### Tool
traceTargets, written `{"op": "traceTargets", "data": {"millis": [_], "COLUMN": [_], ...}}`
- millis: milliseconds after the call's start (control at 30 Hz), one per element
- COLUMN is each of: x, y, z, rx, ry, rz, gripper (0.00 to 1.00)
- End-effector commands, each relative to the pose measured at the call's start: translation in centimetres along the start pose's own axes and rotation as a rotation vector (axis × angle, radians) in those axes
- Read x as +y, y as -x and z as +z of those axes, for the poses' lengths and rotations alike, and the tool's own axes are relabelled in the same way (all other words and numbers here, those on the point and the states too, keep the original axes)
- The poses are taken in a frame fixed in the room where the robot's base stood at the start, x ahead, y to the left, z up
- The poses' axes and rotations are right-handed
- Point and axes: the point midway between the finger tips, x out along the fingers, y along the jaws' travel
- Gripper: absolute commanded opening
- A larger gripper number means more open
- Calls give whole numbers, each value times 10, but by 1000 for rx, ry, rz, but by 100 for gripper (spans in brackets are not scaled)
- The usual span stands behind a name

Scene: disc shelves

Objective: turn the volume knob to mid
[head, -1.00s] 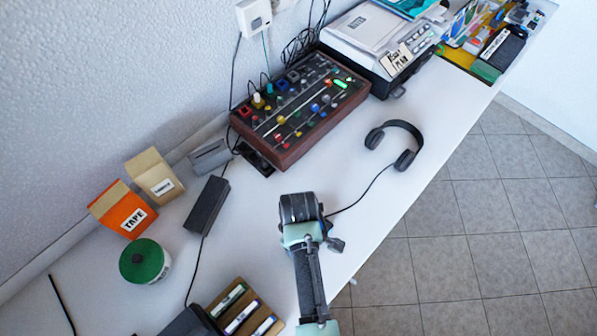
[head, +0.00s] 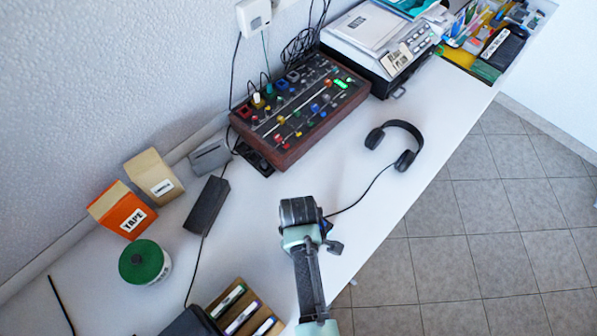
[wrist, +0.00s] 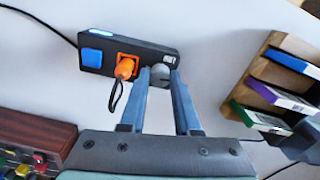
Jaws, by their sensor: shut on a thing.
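A slim dark box (wrist: 165,62) lies on the white table in the wrist view. It has a blue square button (wrist: 92,57), an orange piece (wrist: 125,68) with a dark loop, and a grey round knob (wrist: 161,71) at its right end. My gripper (wrist: 160,75) is shut on this knob, one finger on each side. Any mark on the knob is hidden or too small to read. In the head view my gripper (head: 300,212) is near the table's front edge and covers most of the box.
A mixer (head: 300,110) with coloured knobs stands by the wall. Headphones (head: 405,128) lie nearby, their cable running under my gripper. A wooden rack (wrist: 262,75) of cases stands beside the box. A black brick (head: 207,205) and a green-topped tub (head: 145,262) are towards the wall.

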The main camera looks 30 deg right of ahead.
Motion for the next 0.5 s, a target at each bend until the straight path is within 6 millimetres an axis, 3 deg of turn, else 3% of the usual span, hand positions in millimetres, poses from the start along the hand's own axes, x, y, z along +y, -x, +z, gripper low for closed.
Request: {"op": "traceTargets", "data": {"millis": [267,500], "x": [0,0], "y": [2,3], "z": [0,0], "rx": [0,0], "ry": [-67,-234], "rz": [0,-1], "gripper": [0,0]}}
